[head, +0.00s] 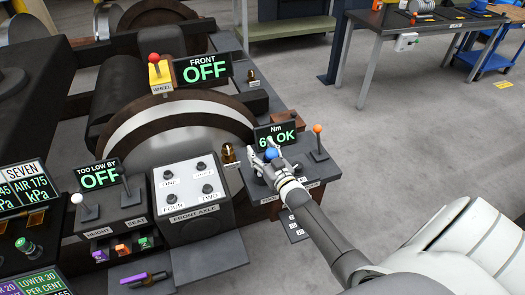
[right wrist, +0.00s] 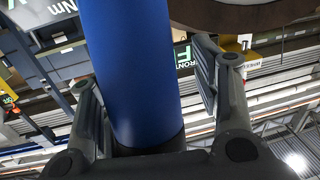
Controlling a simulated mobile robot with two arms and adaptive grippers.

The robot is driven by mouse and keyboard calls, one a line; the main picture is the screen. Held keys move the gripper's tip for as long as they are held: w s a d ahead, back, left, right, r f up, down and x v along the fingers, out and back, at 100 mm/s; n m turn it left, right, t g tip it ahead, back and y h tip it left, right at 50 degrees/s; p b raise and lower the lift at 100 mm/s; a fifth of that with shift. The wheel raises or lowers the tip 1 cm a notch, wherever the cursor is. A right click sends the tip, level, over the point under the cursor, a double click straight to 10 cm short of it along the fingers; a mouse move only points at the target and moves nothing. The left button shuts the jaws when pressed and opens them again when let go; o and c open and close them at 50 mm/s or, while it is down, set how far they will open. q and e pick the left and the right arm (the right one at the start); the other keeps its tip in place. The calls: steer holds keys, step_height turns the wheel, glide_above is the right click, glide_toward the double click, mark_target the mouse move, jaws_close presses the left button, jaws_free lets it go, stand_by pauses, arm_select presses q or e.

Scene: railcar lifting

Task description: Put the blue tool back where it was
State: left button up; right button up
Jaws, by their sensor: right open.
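The blue tool (head: 271,154) shows as a small blue end at the dark stand with the green Nm OK display (head: 275,134). My right gripper (head: 273,163) is at it, over the stand's top. In the right wrist view the tool is a thick blue cylinder (right wrist: 130,70) with a black lower part, between the spread fingers of the right gripper (right wrist: 150,95). A gap shows on the right finger's side; I cannot tell whether the left finger touches. The tool's far end is hidden, so its seat on the stand cannot be judged. My left gripper is not in view.
An orange-knobbed lever (head: 318,142) stands right of the display. The front axle box (head: 190,192) and wheel (head: 180,125) lie further left. A purple-handled tool (head: 145,279) lies at lower left. Grey floor (head: 345,125) is clear to the right.

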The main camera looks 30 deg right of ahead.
steer(key=shift+s, duration=0.4)
steer(key=s+a, duration=0.1)
steer(key=s, duration=1)
steer(key=shift+b, duration=0.35)
steer(key=s+a+f+g, duration=0.2)
steer(key=s+f+g, duration=0.15)
steer(key=f, duration=0.55)
steer(key=s+a+f+g+y, duration=0.15)
steer(key=s+f, duration=0.25)
steer(key=f, duration=0.5)
steer(key=s+a+f+g+h, duration=0.1)
steer(key=s+a+f+g, duration=0.25)
steer(key=f, duration=0.65)
steer(key=s+a+f+n+g, duration=0.1)
steer(key=s+f, duration=0.4)
steer(key=s, duration=0.5)
steer(key=s+a+f+n+g+y, duration=0.1)
steer(key=s+a+f+g, duration=0.2)
steer(key=s+f, duration=0.3)
steer(key=s+a+f+n+g, duration=0.1)
steer(key=s+f+g, duration=0.3)
steer(key=s, duration=1)
steer(key=shift+a+f+n, duration=0.3)
steer(key=shift+a+f, duration=0.15)
steer(key=shift+f, duration=0.3)
steer(key=shift+w+g, duration=0.1)
steer(key=shift+g, duration=0.15)
